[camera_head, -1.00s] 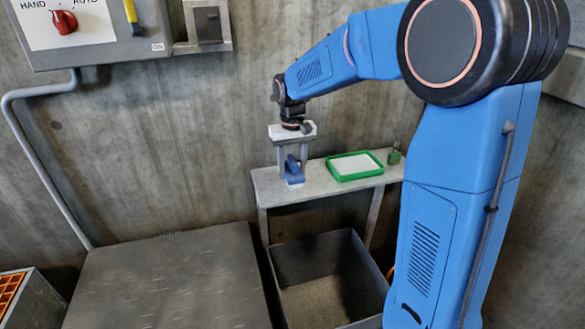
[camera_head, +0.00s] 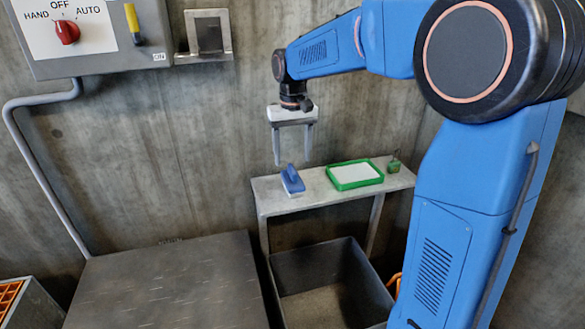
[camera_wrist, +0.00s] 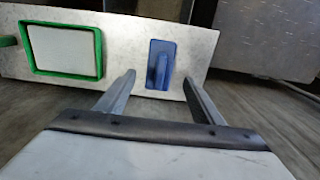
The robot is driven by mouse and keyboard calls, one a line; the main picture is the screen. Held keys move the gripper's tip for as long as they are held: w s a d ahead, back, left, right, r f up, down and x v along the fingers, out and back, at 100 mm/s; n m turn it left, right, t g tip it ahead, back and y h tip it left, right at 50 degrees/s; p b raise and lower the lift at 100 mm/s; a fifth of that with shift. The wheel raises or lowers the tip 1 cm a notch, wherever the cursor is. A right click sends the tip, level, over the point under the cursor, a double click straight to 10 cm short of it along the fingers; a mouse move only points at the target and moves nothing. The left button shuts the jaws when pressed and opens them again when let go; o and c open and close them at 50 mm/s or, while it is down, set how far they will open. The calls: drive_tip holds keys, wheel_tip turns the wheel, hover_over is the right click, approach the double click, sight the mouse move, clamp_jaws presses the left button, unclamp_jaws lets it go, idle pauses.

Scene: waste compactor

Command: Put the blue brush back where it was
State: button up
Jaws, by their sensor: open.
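The blue brush (camera_head: 292,181) lies on the left part of a narrow grey shelf (camera_head: 272,203), its handle facing up. It also shows in the wrist view (camera_wrist: 160,64), near the shelf's end. My gripper (camera_head: 292,160) is open and empty, its two fingers pointing down above the brush and apart from it. In the wrist view my gripper (camera_wrist: 158,88) has its fingers spread wide, with the brush seen between and beyond them.
A green-rimmed tray (camera_head: 355,174) with a white inside lies right of the brush. A small green padlock-like object (camera_head: 394,163) stands at the shelf's right end. A dark open bin (camera_head: 330,275) stands below. A control box (camera_head: 95,30) hangs at upper left.

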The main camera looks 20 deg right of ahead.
drive_tip(key=shift+r, duration=1.9)
drive_tip(key=shift+s, duration=0.1)
drive_tip(key=s+d+f+t, duration=0.1)
drive_tip(key=s+d+f, duration=0.1)
drive_tip(key=s, duration=0.9)
drive_tip(key=s+d+f+t, duration=0.2)
drive_tip(key=s+f, duration=0.1)
drive_tip(key=s, duration=0.8)
drive_tip(key=s+d+f+t, duration=0.1)
drive_tip(key=s+d+f, duration=0.2)
drive_tip(key=s, duration=0.8)
drive_tip(key=shift+f+t, duration=0.35)
drive_tip(key=shift+t, duration=0.05)
